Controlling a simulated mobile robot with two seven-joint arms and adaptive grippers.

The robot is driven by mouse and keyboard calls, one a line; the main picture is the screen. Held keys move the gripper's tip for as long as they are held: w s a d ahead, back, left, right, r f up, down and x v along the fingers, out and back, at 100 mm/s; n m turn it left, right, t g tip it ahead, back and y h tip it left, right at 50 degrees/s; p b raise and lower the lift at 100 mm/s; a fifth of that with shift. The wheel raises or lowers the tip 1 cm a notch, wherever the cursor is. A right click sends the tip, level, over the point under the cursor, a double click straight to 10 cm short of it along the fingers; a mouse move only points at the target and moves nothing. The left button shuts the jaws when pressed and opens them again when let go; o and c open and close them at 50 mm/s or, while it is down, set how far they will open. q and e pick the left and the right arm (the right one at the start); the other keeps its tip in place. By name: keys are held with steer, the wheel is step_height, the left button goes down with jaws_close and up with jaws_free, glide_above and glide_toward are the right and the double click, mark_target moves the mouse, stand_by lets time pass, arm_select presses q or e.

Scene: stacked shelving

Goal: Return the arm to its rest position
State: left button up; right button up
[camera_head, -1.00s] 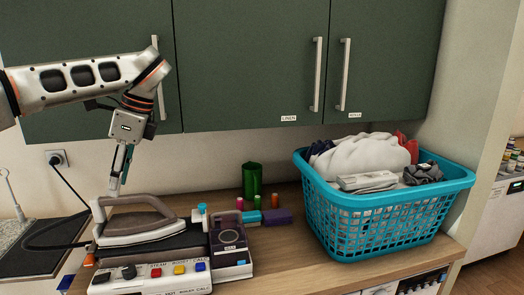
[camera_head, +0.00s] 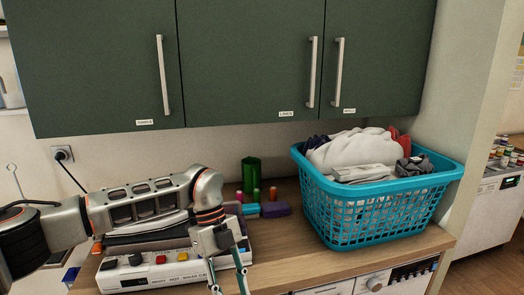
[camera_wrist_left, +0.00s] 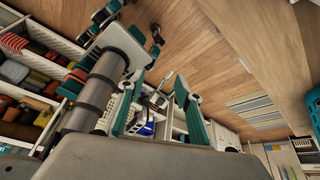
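My left arm (camera_head: 140,205) comes in low from the left in the head view and crosses in front of the ironing station (camera_head: 140,278). My left gripper (camera_head: 228,280) hangs downward at the front of the counter, to the right of the station's buttons. Its fingers are apart with nothing seen between them. The left wrist view also shows the gripper (camera_wrist_left: 158,118) with its fingers spread, over the floor and shelving. The iron is mostly hidden behind my arm. My right gripper is not seen.
A teal laundry basket (camera_head: 380,222) filled with clothes stands on the counter at right. A green cylinder (camera_head: 251,172) and small spools stand near the wall. Dark green cabinets (camera_head: 250,60) hang above.

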arm_select(q)
steer(key=s+d+m+g+h, duration=0.35)
steer(key=s+d+h, duration=0.6)
steer(key=d, duration=0.65)
steer(key=d+r+n+t+h, duration=0.3)
steer(key=d+r+t+h, duration=0.15)
steer(key=h, duration=0.25)
steer(key=w+a+f+n+t, duration=0.3)
steer(key=w+a+n+t, duration=0.4)
steer(key=n+t, duration=0.6)
steer(key=w+a+f+n+t+y, duration=0.1)
steer(key=a+f+n+t+y, duration=0.55)
steer(key=a+f+y, duration=0.4)
steer(key=s+a+f+n+g+y, duration=0.2)
steer(key=s+a+f+g+y, duration=0.1)
steer(key=s+a+f, duration=0.5)
steer(key=s+a+f+n+g+y, duration=0.2)
steer(key=s+a+f, duration=0.6)
steer(key=f, duration=0.6)
steer(key=a+g+y, duration=0.1)
steer(key=a+y, duration=0.1)
steer(key=shift+s+a+f+n, duration=0.2)
steer(key=shift+s+a+n, duration=0.1)
steer(key=shift+s, duration=0.1)
